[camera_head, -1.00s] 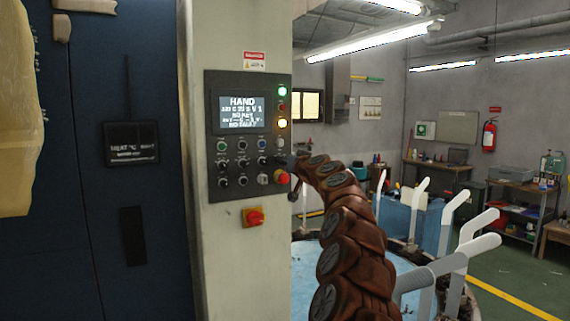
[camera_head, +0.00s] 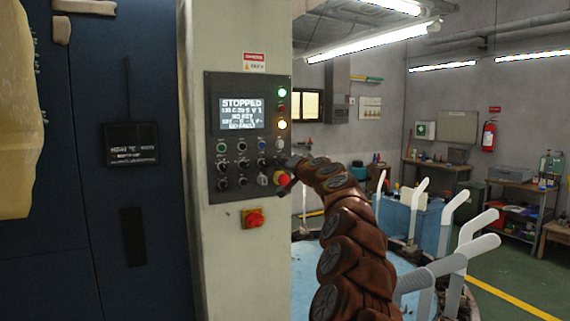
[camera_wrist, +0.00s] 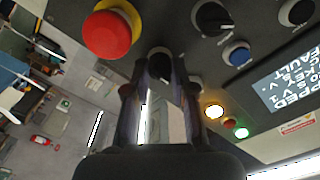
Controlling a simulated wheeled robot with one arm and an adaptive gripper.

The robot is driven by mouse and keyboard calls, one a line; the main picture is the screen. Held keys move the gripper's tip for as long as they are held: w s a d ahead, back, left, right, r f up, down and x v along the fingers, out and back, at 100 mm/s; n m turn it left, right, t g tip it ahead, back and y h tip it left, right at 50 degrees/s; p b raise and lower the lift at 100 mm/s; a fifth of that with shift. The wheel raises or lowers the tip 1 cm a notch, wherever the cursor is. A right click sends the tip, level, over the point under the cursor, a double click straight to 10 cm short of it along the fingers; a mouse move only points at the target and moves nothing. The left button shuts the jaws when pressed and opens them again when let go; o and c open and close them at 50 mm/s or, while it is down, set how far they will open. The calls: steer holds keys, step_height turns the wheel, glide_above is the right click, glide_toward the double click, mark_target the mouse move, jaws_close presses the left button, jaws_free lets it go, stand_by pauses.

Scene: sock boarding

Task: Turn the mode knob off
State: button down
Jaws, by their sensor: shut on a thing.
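The control panel (camera_head: 211,150) is on a pale column, with a screen (camera_head: 241,113) headed STOPPED. My gripper (camera_head: 285,162) reaches the panel's right side from the right, just above the red emergency button (camera_head: 282,179). In the wrist view my gripper (camera_wrist: 160,76) is shut on a black knob (camera_wrist: 159,64) with a light pointer mark. This appears to be the mode knob; its label cannot be read. The knob sits between the red button (camera_wrist: 107,35) and the lit yellow lamp (camera_wrist: 214,110). In the head view my gripper largely hides it.
Other knobs and buttons, such as a black knob (camera_wrist: 212,17) and a blue button (camera_wrist: 237,53), sit close beside my gripper. A red-orange switch (camera_head: 254,217) is below the panel. White sock forms (camera_head: 478,243) stand around the blue round table at right.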

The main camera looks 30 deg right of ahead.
steer(key=shift+f, duration=0.1)
steer(key=c, duration=1)
jaws_free()
steer(key=shift+o, duration=0.2)
steer(key=shift+s, duration=0.1)
steer(key=s+a, duration=0.1)
steer(key=s, duration=1)
steer(key=shift+s, duration=0.4)
